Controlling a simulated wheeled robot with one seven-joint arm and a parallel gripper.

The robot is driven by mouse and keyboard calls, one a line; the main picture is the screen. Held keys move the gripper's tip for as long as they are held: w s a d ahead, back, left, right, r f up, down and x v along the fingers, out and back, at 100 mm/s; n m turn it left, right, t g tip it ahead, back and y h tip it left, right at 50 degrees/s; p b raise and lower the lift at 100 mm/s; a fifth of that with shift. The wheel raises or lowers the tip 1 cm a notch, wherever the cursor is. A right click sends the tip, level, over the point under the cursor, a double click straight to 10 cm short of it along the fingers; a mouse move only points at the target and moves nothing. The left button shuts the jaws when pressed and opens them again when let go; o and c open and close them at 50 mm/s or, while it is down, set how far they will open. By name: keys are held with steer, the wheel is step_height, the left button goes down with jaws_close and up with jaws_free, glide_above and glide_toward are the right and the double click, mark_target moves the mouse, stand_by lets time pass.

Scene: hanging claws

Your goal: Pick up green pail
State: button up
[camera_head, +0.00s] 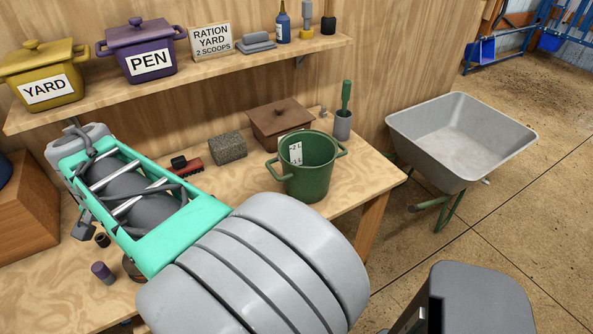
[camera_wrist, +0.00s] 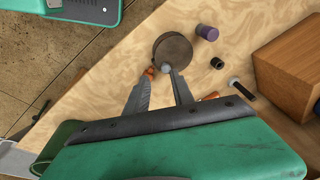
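The green pail (camera_head: 308,172) stands upright on the wooden bench in the head view, right of my arm. It is open at the top, with a side handle on each side and white markings inside. In the wrist view a green curved edge (camera_wrist: 58,146) at the lower left looks like part of the pail, mostly hidden by my teal wrist. My gripper (camera_wrist: 160,84) shows two grey fingers spread apart with nothing between them. It is over the bench, apart from the pail. I cannot make out the fingers clearly in the head view.
Behind the pail are a brown lidded box (camera_head: 280,122) and a grey cup with a green-handled tool (camera_head: 342,125). A grey block (camera_head: 228,148) and red brush (camera_head: 187,167) lie left. Below my gripper are a round brown disc (camera_wrist: 173,51) and purple cylinder (camera_wrist: 207,32). A wheelbarrow (camera_head: 460,140) stands right.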

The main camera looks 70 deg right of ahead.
steer(key=d+m+g, duration=0.1)
steer(key=d+m, duration=0.7)
steer(key=d, duration=0.3)
steer(key=m+g, duration=0.2)
steer(key=m, duration=2.1)
glide_above(285, 167)
steer(key=w, duration=0.1)
steer(key=f, duration=0.2)
steer(key=shift+y, duration=0.3)
steer(key=f, duration=0.2)
steer(key=f+p, duration=0.1)
steer(key=f, duration=0.1)
steer(key=s+f, duration=0.1)
steer(key=f, duration=0.1)
steer(key=shift+d+f+p, duration=0.15)
steer(key=shift+f+p, duration=0.05)
steer(key=shift+p, duration=0.1)
steer(key=shift+f, duration=0.45)
steer(key=shift+c, duration=0.6)
jaws_close()
